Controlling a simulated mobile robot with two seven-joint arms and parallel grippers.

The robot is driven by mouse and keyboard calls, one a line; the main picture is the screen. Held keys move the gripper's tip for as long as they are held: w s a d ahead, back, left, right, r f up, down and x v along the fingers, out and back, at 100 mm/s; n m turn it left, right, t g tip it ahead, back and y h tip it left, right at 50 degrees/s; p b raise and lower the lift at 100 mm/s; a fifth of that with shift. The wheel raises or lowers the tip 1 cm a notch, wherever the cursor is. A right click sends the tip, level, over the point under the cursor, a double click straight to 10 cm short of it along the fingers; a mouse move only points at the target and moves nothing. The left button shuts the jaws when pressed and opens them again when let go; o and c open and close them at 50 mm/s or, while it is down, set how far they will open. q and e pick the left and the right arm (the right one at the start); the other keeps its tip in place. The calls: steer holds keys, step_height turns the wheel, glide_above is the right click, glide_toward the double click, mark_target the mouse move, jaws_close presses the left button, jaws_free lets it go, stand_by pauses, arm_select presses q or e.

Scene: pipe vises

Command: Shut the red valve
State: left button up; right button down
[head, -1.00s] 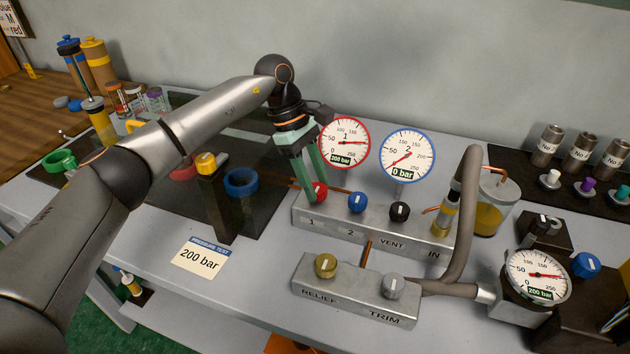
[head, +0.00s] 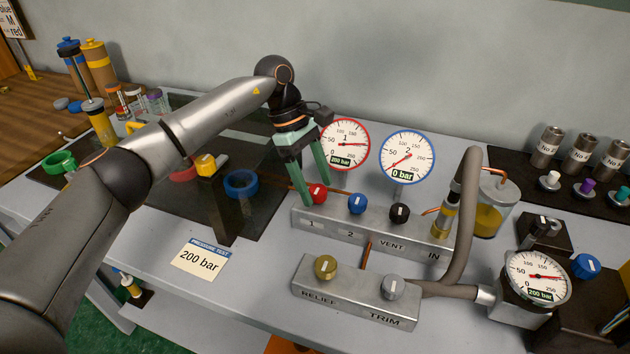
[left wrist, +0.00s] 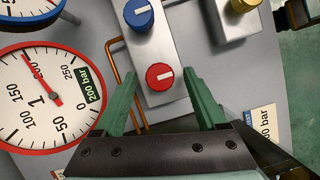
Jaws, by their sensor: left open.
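The red valve (head: 318,193) is a round knob with a white mark, at the left end of a grey valve block (head: 377,233). It also shows in the left wrist view (left wrist: 160,77), where its mark lies nearly crosswise to the block. My left gripper (head: 319,192) has green fingers, open and pointing down at the red valve. In the left wrist view the fingertips (left wrist: 163,78) are on either side of the knob, with gaps visible. I cannot tell how far down they reach. Gauge 1 (head: 344,143), red-rimmed, reads 200 bar. My right gripper is not in view.
A blue valve (head: 357,203) and a black vent knob (head: 399,212) sit along the same block. Gauge 2 (head: 406,157) reads 0 bar. A relief and trim block (head: 355,291) stands in front. A copper pipe (left wrist: 117,55) runs close beside the left finger.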

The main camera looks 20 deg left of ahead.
arm_select(q)
steer(key=v, duration=1.2)
steer(key=shift+r, duration=0.25)
steer(key=shift+a, duration=0.1)
